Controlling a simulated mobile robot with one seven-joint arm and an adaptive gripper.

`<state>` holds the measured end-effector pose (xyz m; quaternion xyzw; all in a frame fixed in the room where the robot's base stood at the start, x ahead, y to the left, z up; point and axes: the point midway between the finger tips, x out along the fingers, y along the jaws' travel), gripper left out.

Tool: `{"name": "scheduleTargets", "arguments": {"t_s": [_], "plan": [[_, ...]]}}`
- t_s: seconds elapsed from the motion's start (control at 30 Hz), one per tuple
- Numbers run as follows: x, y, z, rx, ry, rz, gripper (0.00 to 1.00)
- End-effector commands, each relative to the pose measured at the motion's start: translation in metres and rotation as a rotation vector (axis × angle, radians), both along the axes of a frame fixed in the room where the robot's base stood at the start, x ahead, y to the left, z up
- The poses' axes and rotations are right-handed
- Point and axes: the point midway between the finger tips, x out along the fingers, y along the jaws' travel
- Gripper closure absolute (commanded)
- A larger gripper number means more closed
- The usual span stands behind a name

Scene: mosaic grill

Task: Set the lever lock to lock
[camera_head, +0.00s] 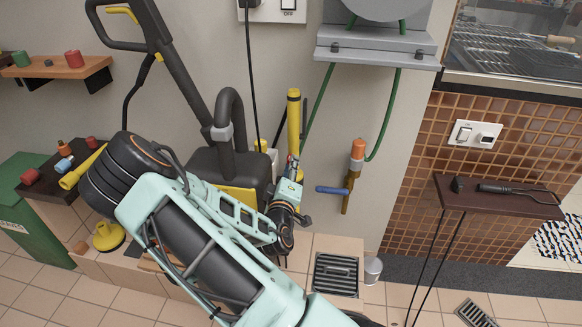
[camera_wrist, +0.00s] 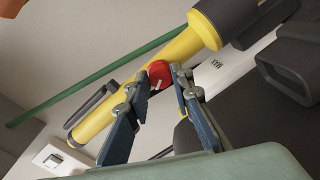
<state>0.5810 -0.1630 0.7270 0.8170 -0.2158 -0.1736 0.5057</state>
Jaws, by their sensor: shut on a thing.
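A small red round part with a pale mark (camera_wrist: 159,73) sits between my fingertips in the wrist view, against a yellow tube (camera_wrist: 185,47). I take it for the lever lock, but no label confirms this. My gripper (camera_wrist: 160,80) is shut on this red part, one finger on each side. In the head view, my gripper (camera_head: 293,167) is at the lower part of the upright yellow tube (camera_head: 293,120), beside the dark vacuum cleaner (camera_head: 215,165). My fingers hide part of the red piece, and its exact setting cannot be told.
A tap with a blue lever (camera_head: 331,190) and orange top (camera_head: 357,149) is on the wall to the right. A brown shelf (camera_head: 497,197) holds utensils. A floor drain (camera_head: 336,274) and a small metal cup (camera_head: 372,268) are below. A green bin (camera_head: 35,215) stands left.

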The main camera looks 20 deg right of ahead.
Motion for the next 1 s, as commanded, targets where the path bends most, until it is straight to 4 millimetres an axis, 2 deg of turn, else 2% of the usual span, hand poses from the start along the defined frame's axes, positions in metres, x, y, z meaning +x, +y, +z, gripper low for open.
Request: {"name": "scheduleTargets", "arguments": {"t_s": [0.07,0.1,0.23,0.57,1.0], "plan": [[-0.001,-0.001,-0.001,-0.001,0.003,-0.001,1.00],[-0.001,-0.001,-0.001,0.000,0.002,-0.001,0.76],[-0.001,0.000,-0.001,0.000,0.002,-0.001,0.61],[-0.002,0.002,0.000,0.001,0.000,0.000,0.61],[-0.056,0.036,0.004,0.001,0.002,0.001,0.61]]}}
